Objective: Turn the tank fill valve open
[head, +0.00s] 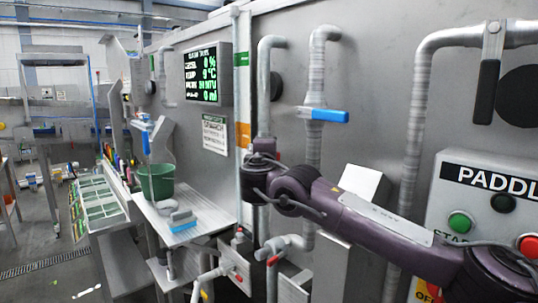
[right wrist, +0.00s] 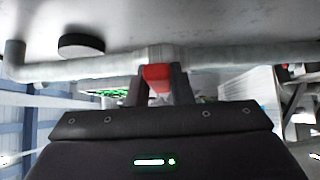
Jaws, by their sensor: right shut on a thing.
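My right arm reaches in from the right in the head view, its wrist up against a vertical pipe (head: 265,95) on the steel wall. A red valve handle (right wrist: 157,78) sits between the fingers of my right gripper (right wrist: 160,85) in the right wrist view, and the gripper is shut on it. The handle is in front of a grey pipe (right wrist: 110,64). In the head view my wrist mostly hides the fingers and handle. The wall display (head: 207,73) reads 0 % on its top line. My left gripper is not in view.
A blue lever (head: 325,115) is on the neighbouring pipe (head: 317,75). A paddle control box (head: 480,195) with green and red buttons is at the right. A green bucket (head: 156,182) and a blue brush (head: 181,221) are on the steel shelf (head: 205,232) at the left.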

